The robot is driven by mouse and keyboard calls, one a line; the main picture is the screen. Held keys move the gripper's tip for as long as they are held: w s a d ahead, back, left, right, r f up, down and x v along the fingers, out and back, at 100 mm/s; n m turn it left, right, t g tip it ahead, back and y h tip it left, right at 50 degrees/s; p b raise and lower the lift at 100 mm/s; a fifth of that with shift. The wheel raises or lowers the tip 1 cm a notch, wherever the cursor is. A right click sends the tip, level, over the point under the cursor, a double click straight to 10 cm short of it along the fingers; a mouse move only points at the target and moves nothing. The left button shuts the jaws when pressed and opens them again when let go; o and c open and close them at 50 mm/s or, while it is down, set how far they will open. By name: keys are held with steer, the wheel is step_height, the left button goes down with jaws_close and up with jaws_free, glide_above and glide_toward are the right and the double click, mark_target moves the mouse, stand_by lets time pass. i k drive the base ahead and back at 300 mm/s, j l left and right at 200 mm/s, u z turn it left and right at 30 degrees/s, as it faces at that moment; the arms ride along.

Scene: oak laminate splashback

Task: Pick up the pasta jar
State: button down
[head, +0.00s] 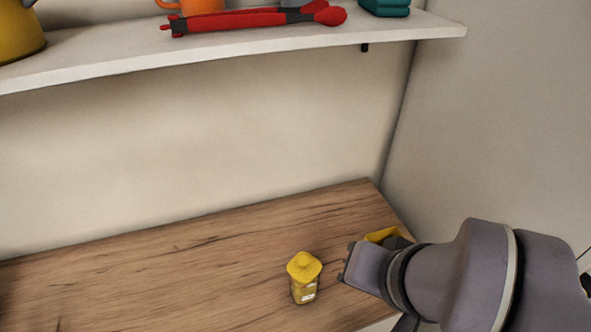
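The pasta jar (304,290) stands upright on the wooden counter, low and right of centre in the head view. It is a small clear jar with yellowish contents, a pale label and a yellow lid with a knob. My gripper (347,262) is just to the right of the jar, pointing left towards it, with a small gap showing between them in the picture. The jar is not held. The fingers are seen at an angle that does not show whether they are open or shut.
A yellow and dark object (383,235) is partly hidden behind my gripper. A white shelf (250,50) above holds an orange mug (200,6), red tongs (255,18), a teal item (385,8) and a yellow vessel (18,32). The counter (150,275) left of the jar is clear.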

mark_target(302, 294)
steer(key=k+j+z, duration=0.15)
steer(key=j+z, duration=0.25)
steer(key=k+j+z, duration=0.2)
steer(key=j+z, duration=0.2)
steer(key=k+j+z, duration=0.4)
steer(key=i, duration=0.1)
